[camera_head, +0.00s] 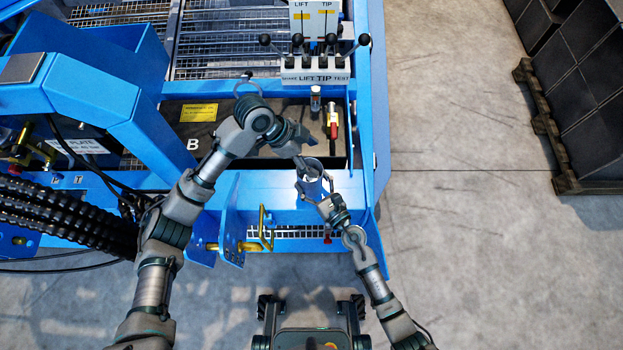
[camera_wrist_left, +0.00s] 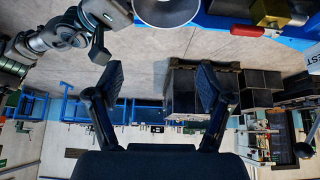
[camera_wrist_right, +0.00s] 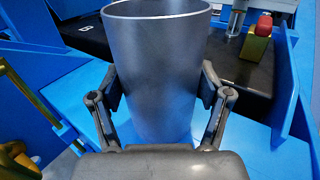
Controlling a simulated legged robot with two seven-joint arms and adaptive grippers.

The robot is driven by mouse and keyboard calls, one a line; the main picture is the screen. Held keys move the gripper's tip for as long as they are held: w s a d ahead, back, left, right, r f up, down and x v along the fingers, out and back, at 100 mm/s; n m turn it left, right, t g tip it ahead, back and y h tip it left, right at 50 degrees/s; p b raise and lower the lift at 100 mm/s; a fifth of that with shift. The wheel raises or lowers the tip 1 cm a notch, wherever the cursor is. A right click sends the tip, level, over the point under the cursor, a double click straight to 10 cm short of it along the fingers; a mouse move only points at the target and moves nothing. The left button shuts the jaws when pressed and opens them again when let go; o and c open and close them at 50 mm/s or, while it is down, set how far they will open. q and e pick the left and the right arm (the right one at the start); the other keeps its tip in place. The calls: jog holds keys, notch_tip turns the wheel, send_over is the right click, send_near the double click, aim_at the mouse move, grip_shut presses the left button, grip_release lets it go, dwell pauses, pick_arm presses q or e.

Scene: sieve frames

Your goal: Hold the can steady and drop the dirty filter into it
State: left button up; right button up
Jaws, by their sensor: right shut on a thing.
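A grey metal can (camera_head: 312,168) stands upright on the blue machine's front ledge in the head view. In the right wrist view the can (camera_wrist_right: 158,75) fills the middle, and my right gripper (camera_wrist_right: 158,95) is shut on it, one finger on each side. My right gripper (camera_head: 314,190) also shows in the head view. My left gripper (camera_head: 299,138) is just above and behind the can. In the left wrist view my left gripper (camera_wrist_left: 160,84) is open and empty, with the can's rim (camera_wrist_left: 166,14) at the top edge. I cannot make out a dirty filter; the can's bottom is hidden.
A clear cylinder (camera_head: 316,101) and a red-handled brass valve (camera_head: 333,122) stand in the dark recess behind the can. A lever panel (camera_head: 315,75) is farther back. A brass pin (camera_head: 265,228) sits at the front left. Open concrete floor (camera_head: 455,220) lies to the right.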

pick_arm(q)
jog(key=v, duration=1.2)
jog(key=shift+f, duration=0.1)
pick_arm(e)
jog(key=o, duration=1.8)
